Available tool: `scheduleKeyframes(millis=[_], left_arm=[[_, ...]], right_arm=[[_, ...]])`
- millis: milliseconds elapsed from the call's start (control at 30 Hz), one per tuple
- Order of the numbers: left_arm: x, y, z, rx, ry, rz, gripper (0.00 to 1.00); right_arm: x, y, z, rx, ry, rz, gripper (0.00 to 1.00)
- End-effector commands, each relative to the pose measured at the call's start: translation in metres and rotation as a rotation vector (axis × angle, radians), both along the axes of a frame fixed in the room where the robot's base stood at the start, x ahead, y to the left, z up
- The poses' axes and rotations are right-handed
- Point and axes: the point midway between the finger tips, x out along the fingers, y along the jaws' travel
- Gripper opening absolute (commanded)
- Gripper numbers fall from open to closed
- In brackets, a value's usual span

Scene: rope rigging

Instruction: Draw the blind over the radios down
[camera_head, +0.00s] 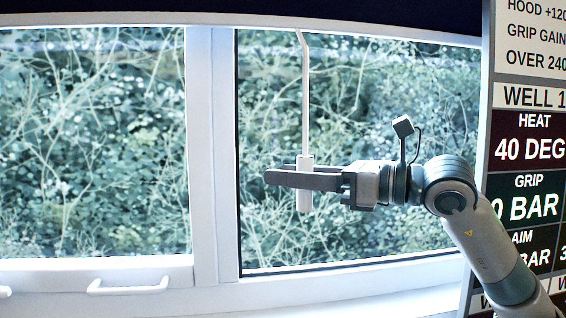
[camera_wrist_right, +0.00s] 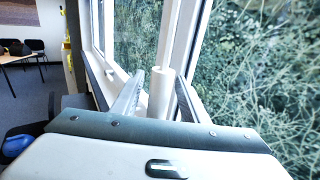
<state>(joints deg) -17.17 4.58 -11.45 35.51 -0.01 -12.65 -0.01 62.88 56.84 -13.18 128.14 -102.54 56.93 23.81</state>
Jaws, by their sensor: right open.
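The dark blind (camera_head: 240,9) shows as a band across the top of the window in the head view. A pale cord (camera_head: 305,95) hangs from it and ends in a white pull handle (camera_head: 305,201). My right gripper (camera_head: 276,173) is level with the handle, with its fingers to either side of it. In the right wrist view the white handle (camera_wrist_right: 161,92) stands between the two open fingers (camera_wrist_right: 158,98). I cannot tell whether either finger touches it. No radios show. My left gripper is out of view.
A sign board (camera_head: 530,95) stands at the right, beside my arm. A table (camera_wrist_right: 22,55) and chairs are farther off in the wrist view.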

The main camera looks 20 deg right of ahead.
Motion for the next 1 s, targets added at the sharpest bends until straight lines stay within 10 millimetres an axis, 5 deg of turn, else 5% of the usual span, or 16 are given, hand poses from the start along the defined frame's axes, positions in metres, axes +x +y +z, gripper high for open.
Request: scheduleKeyframes(millis=[500,700,1000], left_arm=[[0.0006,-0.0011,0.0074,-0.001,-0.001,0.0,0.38],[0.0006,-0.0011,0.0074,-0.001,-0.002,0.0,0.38],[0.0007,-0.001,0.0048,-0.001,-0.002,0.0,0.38]], right_arm=[[0.0118,0.0109,-0.0007,-0.001,0.001,0.0,0.4],[0.0117,0.0107,-0.0006,-0.001,-0.001,0.0,0.0],[0.0134,0.0107,-0.0037,-0.001,0.001,0.0,0.0]])
